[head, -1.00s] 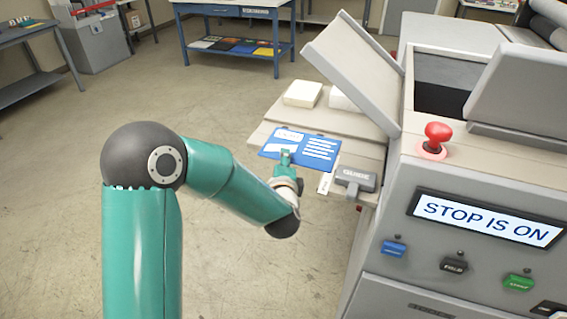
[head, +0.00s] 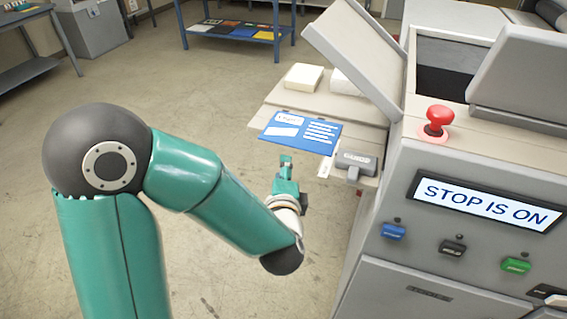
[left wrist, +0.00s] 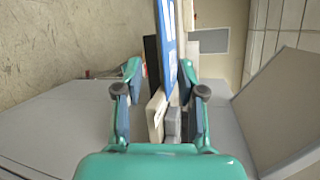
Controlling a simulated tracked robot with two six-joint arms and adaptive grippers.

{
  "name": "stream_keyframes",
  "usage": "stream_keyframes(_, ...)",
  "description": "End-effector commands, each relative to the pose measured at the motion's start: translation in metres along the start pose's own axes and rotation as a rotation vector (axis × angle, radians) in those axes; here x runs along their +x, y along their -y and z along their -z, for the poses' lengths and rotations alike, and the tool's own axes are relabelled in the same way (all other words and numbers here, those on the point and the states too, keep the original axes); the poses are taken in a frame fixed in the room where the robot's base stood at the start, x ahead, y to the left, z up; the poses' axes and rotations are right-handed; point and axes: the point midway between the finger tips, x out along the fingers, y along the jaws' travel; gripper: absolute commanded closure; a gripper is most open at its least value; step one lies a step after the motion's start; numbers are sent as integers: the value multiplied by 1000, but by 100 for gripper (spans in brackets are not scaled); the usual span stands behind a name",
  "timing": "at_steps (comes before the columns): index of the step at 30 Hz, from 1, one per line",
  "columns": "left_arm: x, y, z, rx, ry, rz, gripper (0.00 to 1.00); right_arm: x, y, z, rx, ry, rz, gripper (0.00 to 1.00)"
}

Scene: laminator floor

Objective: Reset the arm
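My left arm reaches in from the left, and its gripper (head: 286,162) hangs just in front of the feed table (head: 352,115), below the blue card. In the left wrist view the two fingers (left wrist: 158,72) stand apart with a gap between them, so the gripper is open and empty. The blue card (head: 318,136) with white print lies flat on the table and shows edge-on beyond the fingers in the left wrist view (left wrist: 168,40). My right gripper is in neither view.
The grey laminator (head: 470,190) stands at the right. Its display (head: 487,200) reads "STOP IS ON", beside a red stop knob (head: 437,120). A grey guide block (head: 355,162) sits at the table's front edge. The floor in front of the table is clear.

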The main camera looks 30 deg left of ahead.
Motion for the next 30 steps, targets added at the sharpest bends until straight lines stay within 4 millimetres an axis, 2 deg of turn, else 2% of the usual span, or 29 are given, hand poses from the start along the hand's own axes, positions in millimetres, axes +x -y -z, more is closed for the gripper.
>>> stream_keyframes(17,-2,0,-1,0,3,-1,61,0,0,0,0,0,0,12)
stream_keyframes(20,3,-10,-6,11,19,-23,61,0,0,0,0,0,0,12)
stream_keyframes(23,13,-40,-10,56,41,-88,61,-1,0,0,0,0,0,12)
stream_keyframes(26,25,-89,-5,132,23,-179,61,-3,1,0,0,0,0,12)
stream_keyframes(28,30,-134,11,132,-50,-271,61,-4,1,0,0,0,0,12)
stream_keyframes(30,26,-182,32,35,-134,-390,61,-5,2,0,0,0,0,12)
